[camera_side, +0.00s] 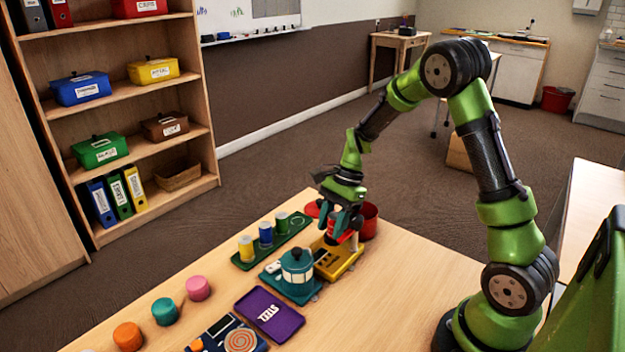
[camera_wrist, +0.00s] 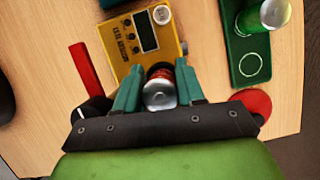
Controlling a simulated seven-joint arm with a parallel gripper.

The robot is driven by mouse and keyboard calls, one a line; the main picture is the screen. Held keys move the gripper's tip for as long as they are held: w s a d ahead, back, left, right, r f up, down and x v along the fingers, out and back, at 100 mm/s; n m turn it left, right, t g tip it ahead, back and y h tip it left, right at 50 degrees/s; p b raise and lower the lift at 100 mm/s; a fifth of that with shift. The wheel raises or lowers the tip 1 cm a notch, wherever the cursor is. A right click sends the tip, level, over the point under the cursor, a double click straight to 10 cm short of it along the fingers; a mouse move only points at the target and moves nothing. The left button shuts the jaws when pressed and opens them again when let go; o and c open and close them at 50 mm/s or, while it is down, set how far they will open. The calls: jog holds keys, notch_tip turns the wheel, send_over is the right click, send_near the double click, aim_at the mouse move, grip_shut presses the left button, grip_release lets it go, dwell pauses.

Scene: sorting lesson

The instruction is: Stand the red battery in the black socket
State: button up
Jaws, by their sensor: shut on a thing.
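The red battery (camera_wrist: 187,80) stands between the teal fingertips of my gripper (camera_wrist: 160,90), its silver end facing the wrist camera. My gripper is shut on it. In the side view my gripper (camera_side: 345,222) points down over the yellow device (camera_side: 340,264), and a little of the red battery shows between the fingers. The yellow device (camera_wrist: 118,36) has a dark display and a round silver-topped thing near one corner. A dark rounded edge, perhaps the black socket (camera_wrist: 158,68), shows just beyond the battery. The rest of it is hidden, so I cannot tell whether the battery touches it.
A green tray (camera_side: 240,263) holds yellow, blue and green batteries and has an empty ring. A teal lantern-like pot (camera_side: 297,270) stands close to the yellow device. A red container (camera_side: 369,220) is behind. A purple tray (camera_side: 270,313) lies in front. The table's right side is clear.

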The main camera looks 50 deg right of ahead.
jog(key=shift+f, duration=0.35)
jog(key=shift+r, duration=0.45)
jog(key=shift+r, duration=0.35)
jog(key=shift+f, duration=0.8)
dwell(0.9)
jog(key=shift+r, duration=0.3)
jog(key=shift+r, duration=0.4)
jog(key=shift+r, duration=0.15)
jog(key=shift+f, duration=0.85)
dwell(0.6)
